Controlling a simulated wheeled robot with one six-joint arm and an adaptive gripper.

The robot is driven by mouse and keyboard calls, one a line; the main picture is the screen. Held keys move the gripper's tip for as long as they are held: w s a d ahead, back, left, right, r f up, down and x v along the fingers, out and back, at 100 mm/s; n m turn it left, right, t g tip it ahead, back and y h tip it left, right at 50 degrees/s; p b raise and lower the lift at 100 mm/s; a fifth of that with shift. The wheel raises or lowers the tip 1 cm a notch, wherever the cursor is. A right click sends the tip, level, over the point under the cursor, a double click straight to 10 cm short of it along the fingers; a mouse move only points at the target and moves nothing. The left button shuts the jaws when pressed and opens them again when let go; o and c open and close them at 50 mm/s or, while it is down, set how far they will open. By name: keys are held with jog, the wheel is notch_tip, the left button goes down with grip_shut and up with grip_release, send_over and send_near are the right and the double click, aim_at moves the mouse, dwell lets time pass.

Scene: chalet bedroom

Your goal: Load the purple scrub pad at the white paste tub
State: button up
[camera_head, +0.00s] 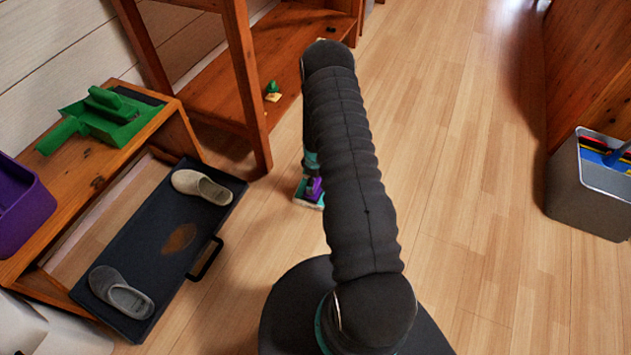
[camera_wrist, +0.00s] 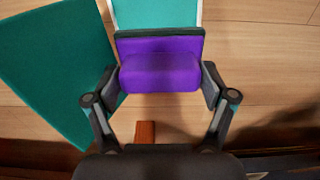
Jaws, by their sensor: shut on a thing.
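The purple scrub pad (camera_wrist: 160,72) sits between the two fingers of my gripper (camera_wrist: 160,88), which is shut on it. A dark strip runs along the pad's far edge. In the head view the purple pad (camera_head: 314,188) shows low near the floor, beside my arm, which hides most of my gripper. A teal piece with a pale edge (camera_wrist: 155,13) lies just beyond the pad; I cannot tell whether they touch. I cannot make out the white paste tub for sure in either view.
A teal panel (camera_wrist: 50,70) lies left in the wrist view. A grey bucket (camera_head: 590,195) stands right. The middle floor is clear.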

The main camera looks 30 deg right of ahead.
jog(key=shift+f+b, duration=0.45)
jog(key=shift+b, duration=0.1)
dwell(2.0)
jog(key=shift+r+p, duration=1.5)
jog(key=shift+r, duration=2.05)
jog(key=shift+r, duration=0.1)
